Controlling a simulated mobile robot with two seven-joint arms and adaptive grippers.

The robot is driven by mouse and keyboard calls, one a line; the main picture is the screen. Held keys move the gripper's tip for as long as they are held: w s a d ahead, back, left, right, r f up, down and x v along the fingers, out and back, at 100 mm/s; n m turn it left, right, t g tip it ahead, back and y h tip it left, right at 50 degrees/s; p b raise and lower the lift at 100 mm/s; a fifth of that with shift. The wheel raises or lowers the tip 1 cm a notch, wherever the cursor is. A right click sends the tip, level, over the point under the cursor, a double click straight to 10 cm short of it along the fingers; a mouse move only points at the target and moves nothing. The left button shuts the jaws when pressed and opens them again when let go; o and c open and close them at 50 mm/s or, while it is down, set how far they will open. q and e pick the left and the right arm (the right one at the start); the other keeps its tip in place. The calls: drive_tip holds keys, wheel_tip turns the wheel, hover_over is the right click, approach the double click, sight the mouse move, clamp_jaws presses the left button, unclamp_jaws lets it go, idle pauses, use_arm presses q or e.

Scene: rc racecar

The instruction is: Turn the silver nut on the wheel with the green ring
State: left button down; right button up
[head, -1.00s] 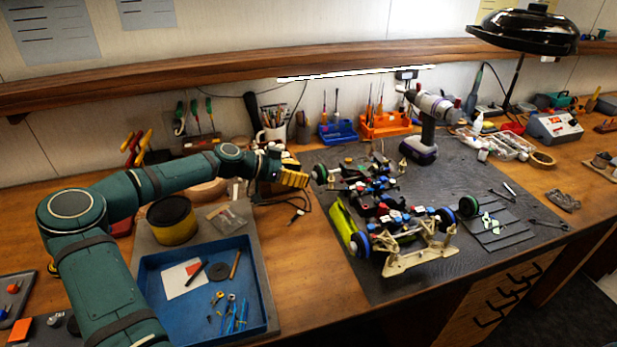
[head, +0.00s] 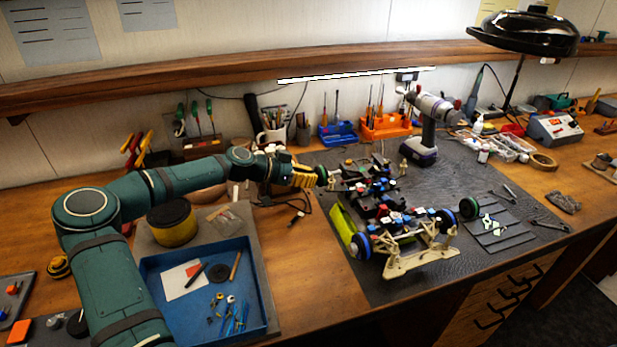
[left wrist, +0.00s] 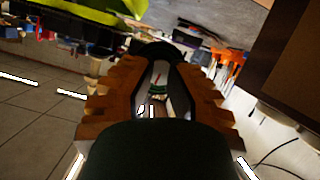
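The wheel with a green ring (head: 322,175) is at the far left corner of the racecar (head: 385,205). A second green-ringed wheel (head: 469,207) is at the right corner. My left gripper (head: 312,175) is at the outer side of the far left wheel, its yellow-orange fingers pointing at it and touching or nearly so. In the left wrist view the fingers (left wrist: 160,62) have a gap between them, with a dark round shape at their tips. The silver nut is not visible; the fingers and wheel hide that spot. My right gripper is not in view.
A blue tray (head: 262,300) with small parts lies front left, and a yellow tin (head: 172,222) stands behind it. A cordless drill (head: 428,125) stands behind the car. Blue-rimmed wheels (head: 361,245) are at the car's near end. The mat right of the car holds a few tools.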

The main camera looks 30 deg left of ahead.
use_arm(q)
drive_tip(key=shift+n+h, duration=0.3)
drive_tip(key=shift+n, duration=0.2)
drive_tip(key=c, duration=0.8)
unclamp_jaws()
drive_tip(key=shift+w+d, duration=0.1)
drive_tip(key=v, duration=1.2)
drive_tip(key=shift+w+r, duration=0.1)
drive_tip(key=shift+r, duration=0.05)
